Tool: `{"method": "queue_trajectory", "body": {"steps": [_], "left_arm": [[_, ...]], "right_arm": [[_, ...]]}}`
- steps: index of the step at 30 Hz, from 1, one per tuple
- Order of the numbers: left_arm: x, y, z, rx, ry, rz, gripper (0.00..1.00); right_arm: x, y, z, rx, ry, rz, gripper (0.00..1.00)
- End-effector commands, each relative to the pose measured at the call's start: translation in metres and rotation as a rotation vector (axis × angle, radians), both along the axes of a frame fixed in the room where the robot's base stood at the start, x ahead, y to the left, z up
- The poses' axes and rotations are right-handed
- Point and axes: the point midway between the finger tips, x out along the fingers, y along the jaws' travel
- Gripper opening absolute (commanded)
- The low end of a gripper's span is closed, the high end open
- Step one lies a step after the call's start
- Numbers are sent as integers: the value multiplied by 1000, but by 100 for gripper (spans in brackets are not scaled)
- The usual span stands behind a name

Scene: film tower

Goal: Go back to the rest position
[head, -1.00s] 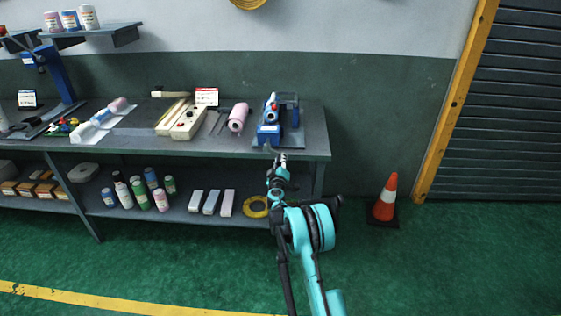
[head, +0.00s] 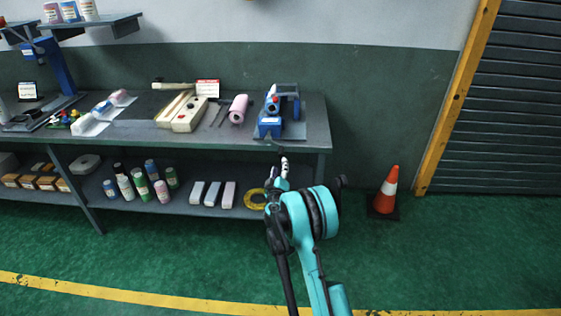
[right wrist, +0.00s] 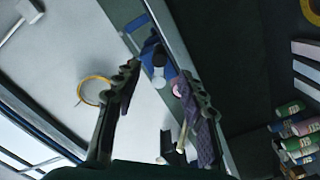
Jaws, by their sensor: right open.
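My right gripper (head: 284,168) is in front of the workbench's front edge, at the bench's right end. It looks small and is partly hidden by my own turquoise arm. In the right wrist view its two dark fingers (right wrist: 157,80) stand apart with nothing between them that they grip. A blue bench device (head: 270,120) stands on the bench top (head: 220,139) just beyond the gripper, and the gripper appears apart from it. My left gripper is not in view.
The lower shelf (head: 200,207) holds several bottles (head: 141,187), white boxes (head: 213,194) and a yellow ring (head: 255,199). An orange cone (head: 387,190) stands on the floor to the right. The green floor (head: 460,250) in front is clear.

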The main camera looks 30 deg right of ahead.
Motion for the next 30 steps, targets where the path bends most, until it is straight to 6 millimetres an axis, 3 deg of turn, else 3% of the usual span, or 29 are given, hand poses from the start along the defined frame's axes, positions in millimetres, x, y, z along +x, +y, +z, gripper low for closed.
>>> {"method": "queue_trajectory", "body": {"steps": [6, 20, 23, 26, 30], "left_arm": [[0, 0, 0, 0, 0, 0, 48], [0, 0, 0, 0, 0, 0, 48], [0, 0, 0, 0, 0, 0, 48], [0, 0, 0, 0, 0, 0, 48], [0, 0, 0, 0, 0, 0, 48]], "right_arm": [[-10, 6, 0, 0, 0, -1, 41], [-10, 6, 1, 2, 1, -2, 41], [-13, 7, 12, 21, 1, -9, 41], [-24, 11, 37, 70, 8, -29, 41], [-54, 23, 80, 184, 38, -66, 41]]}}
